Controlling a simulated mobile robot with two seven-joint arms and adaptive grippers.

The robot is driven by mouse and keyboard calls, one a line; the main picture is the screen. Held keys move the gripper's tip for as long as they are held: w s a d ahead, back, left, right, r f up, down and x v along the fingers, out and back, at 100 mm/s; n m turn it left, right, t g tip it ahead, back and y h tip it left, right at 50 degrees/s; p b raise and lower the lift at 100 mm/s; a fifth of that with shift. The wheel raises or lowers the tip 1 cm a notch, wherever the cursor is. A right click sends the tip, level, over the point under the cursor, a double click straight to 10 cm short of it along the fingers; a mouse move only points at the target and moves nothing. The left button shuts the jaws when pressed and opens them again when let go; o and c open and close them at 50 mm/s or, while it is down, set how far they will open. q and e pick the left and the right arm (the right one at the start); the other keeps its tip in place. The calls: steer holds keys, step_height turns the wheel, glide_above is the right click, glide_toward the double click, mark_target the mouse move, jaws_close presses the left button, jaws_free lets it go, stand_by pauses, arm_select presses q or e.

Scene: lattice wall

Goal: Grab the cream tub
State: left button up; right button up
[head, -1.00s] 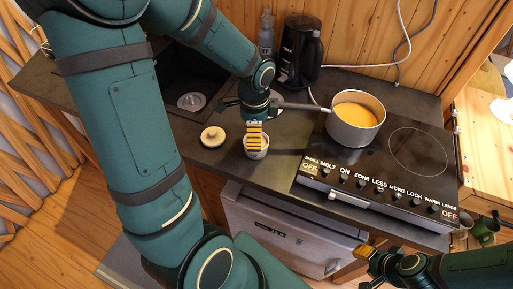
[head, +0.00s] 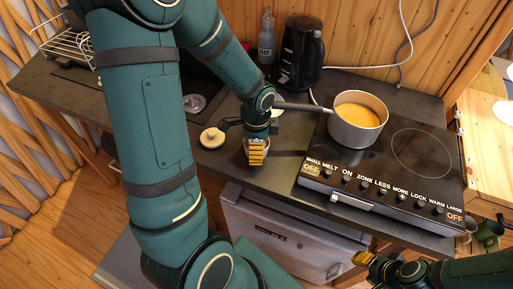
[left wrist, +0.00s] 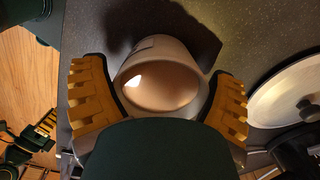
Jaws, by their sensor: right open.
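The cream tub (head: 245,158) stands on the dark counter, lidless and mostly hidden by my left gripper in the head view. In the left wrist view the round tub (left wrist: 160,84) is empty inside, its mouth facing the camera. My left gripper (head: 257,156) is at the tub from above. Its two yellow fingers (left wrist: 160,92) are spread, one on each side of the tub; whether they touch it I cannot tell. My right gripper (head: 366,260) is open and empty, in front of the counter, low at the right.
A black kettle (head: 300,52) and a bottle (head: 266,38) stand at the back.

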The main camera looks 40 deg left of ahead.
arm_select(q)
steer(key=c, duration=0.5)
steer(key=shift+o, duration=0.2)
steer(key=shift+r, duration=0.15)
step_height(320, 180, up, 18)
steer(key=p, duration=0.4)
